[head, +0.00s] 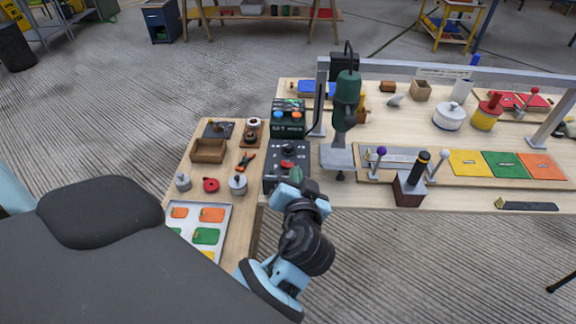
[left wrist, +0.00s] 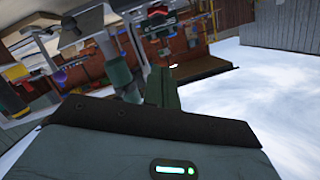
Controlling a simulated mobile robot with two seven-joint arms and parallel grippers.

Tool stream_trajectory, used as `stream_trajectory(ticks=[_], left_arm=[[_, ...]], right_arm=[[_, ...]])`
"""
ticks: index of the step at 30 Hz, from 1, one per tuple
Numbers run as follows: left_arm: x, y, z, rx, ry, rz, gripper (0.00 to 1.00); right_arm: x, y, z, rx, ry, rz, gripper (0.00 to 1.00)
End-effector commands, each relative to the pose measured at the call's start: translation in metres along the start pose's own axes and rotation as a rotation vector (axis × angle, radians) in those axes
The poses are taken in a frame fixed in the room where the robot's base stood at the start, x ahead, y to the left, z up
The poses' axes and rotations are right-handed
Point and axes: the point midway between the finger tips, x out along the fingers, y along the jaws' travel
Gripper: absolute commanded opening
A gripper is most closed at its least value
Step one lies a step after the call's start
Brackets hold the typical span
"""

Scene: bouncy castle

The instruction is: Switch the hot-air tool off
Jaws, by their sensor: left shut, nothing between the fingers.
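The dark green hot-air tool (head: 347,90) hangs nose down from the grey overhead frame, above a grey plate on the workbench. A green tool body also shows at upper left in the left wrist view (left wrist: 120,75). A dark green box (head: 288,122) with blue and orange knobs stands left of it. In front of that is a black control box (head: 272,160) with red controls on top. My left gripper (head: 294,174) is shut and empty at the front of the black box, partly covering it; I cannot tell whether they touch. Its fingers show in the left wrist view (left wrist: 163,88).
A wooden block with a black-topped lever (head: 408,190) stands right of my gripper. Yellow, green and orange panels (head: 505,164) lie further right. A tray of coloured pieces (head: 203,228), small pots and a wooden box (head: 208,151) crowd the left bench. The grey frame spans the bench.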

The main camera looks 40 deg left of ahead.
Motion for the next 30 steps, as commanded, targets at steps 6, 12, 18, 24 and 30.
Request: stream_trajectory(ticks=[6, 12, 18, 24, 30], left_arm=[[0.027, -0.002, -0.002, 0.002, 0.003, -0.003, 0.0], [0.065, -0.001, -0.002, 0.003, 0.003, -0.003, 0.0], [0.101, -0.002, -0.002, 0.002, 0.001, -0.003, 0.0], [0.105, -0.001, 0.028, 0.004, 0.0, -0.001, 0.0], [0.107, 0.0, 0.038, 0.001, 0.0, 0.0, 0.0]], right_arm=[[-0.003, 0.0, -0.004, -0.001, 0.006, 0.0, 0.8], [-0.005, 0.0, -0.008, -0.002, 0.012, 0.001, 0.8], [-0.006, 0.0, -0.009, -0.003, 0.014, 0.001, 0.8], [-0.006, 0.0, -0.008, -0.003, 0.012, 0.001, 0.8], [-0.006, 0.0, -0.008, -0.003, 0.011, 0.001, 0.8]])
